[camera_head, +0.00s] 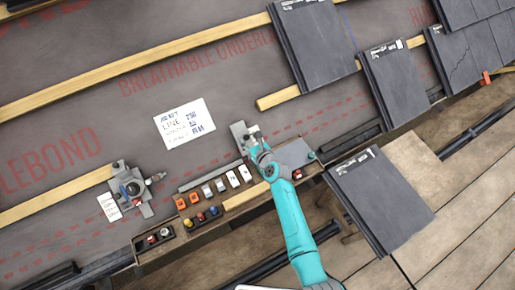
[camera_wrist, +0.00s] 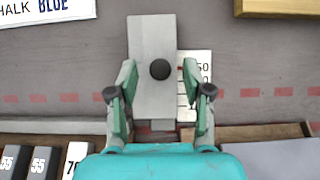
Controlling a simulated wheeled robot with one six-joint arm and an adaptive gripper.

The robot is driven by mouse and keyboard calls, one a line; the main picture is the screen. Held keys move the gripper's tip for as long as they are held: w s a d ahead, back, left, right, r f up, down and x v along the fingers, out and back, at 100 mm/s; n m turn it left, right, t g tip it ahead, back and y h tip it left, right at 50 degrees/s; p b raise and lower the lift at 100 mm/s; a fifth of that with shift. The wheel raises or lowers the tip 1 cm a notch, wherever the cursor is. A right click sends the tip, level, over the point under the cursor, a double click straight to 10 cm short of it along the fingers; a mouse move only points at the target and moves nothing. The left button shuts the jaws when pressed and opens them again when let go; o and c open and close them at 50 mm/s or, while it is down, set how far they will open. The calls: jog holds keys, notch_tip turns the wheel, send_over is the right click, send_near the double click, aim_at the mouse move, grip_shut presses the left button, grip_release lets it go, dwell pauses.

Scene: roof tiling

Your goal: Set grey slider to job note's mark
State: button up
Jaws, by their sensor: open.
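The grey slider (camera_wrist: 152,40) is a flat grey plate with a round black knob (camera_wrist: 159,69), seen in the wrist view. A white scale (camera_wrist: 205,92) with printed numbers and lines shows at its right; part is hidden, and I cannot read the setting. My gripper (camera_wrist: 159,80) is open, with one finger on each side of the plate near the knob. In the head view, my gripper (camera_head: 254,134) is over the grey plate (camera_head: 238,131). The job note (camera_head: 184,123) is a white sheet on the underlay; its writing is too small to read surely.
A bench tray holds several small blocks (camera_head: 220,185) and coloured pieces (camera_head: 189,223). A grey fixture (camera_head: 132,188) with a tag stands at left. Dark tiles (camera_head: 380,198) lie at right. Wooden battens (camera_head: 130,62) cross the underlay; the area around the note is clear.

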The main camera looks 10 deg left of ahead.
jog(key=v, duration=0.9)
jog(key=shift+s+d+r, duration=0.15)
jog(key=shift+s+r, duration=0.05)
jog(key=shift+s, duration=0.1)
jog(key=s+d+r+n+t+h, duration=0.1)
jog(key=s+d+n+h, duration=0.2)
jog(key=s+d+n, duration=0.75)
jog(key=s+d+n+t+h, duration=0.1)
jog(key=s+d+n+h, duration=0.35)
jog(key=s, duration=1.05)
jog(key=s+d+r+n, duration=0.3)
jog(key=s+r+n, duration=0.4)
jog(key=s+r, duration=0.2)
jog(key=s+d+r+n+t, duration=0.1)
jog(key=s+d+r+n, duration=0.3)
jog(key=s+r+n, duration=0.3)
notch_tip(320, 180, up, 4)
jog(key=shift+s+t, duration=0.3)
jog(key=shift+s, duration=0.6)
